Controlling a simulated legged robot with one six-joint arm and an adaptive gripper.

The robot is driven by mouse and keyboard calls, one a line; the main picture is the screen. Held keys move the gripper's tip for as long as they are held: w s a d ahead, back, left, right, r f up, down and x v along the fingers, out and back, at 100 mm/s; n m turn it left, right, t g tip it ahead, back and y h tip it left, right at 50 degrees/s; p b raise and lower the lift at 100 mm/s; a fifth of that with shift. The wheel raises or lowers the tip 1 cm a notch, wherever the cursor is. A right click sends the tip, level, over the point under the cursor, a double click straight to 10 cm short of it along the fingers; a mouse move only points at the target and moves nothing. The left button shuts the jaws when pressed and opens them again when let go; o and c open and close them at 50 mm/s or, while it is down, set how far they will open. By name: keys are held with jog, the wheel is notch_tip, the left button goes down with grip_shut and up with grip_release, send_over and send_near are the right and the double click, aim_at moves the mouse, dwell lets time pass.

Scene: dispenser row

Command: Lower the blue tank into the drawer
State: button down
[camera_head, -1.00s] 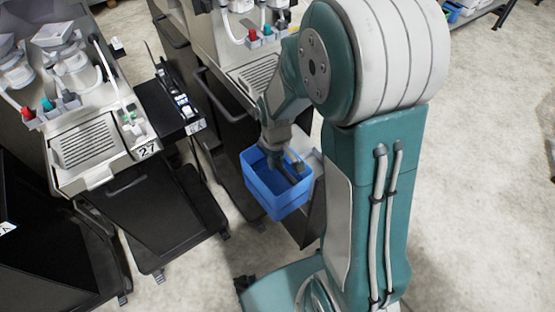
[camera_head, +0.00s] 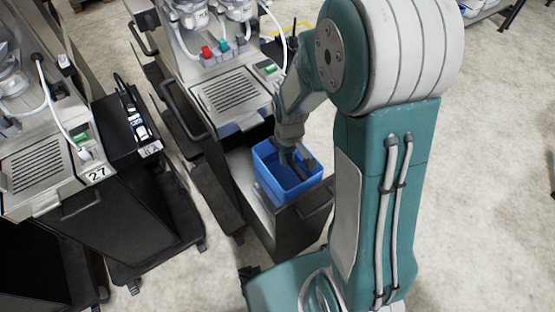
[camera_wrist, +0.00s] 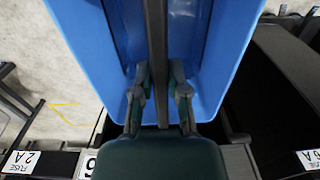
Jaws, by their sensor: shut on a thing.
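The blue tank (camera_head: 304,188) is an open-topped box in the middle of the head view, roughly upright. My gripper (camera_head: 297,164) reaches into its top from above and is shut on the dark bar that crosses it. In the wrist view the tank (camera_wrist: 85,25) fills the upper middle, with my gripper's fingers (camera_wrist: 160,72) on either side of the bar. The open drawer (camera_head: 290,234) is dark with a handle on its front and sits below the dispenser. The tank is over or partly inside the drawer; I cannot tell whether its hidden base touches the drawer floor.
The dispenser (camera_head: 232,94) with a slotted drip tray stands right behind the drawer. A second dispenser marked 27 (camera_head: 45,165) and a narrow black unit (camera_head: 128,120) stand to the left. Pale floor (camera_head: 490,200) is clear on the right.

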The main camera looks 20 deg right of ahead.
jog(key=shift+w+d+f, duration=0.1)
jog(key=shift+d+f, duration=0.05)
jog(key=shift+f, duration=1.05)
jog(key=shift+d+f, duration=0.15)
jog(key=shift+f, duration=1.05)
jog(key=shift+a, duration=0.4)
jog(key=shift+d, duration=0.2)
jog(key=shift+a+f, duration=0.1)
jog(key=shift+f, duration=2.3)
jog(key=c, duration=0.6)
grip_release()
jog(key=shift+c, duration=0.2)
jog(key=shift+o, duration=0.4)
jog(key=shift+s, duration=0.2)
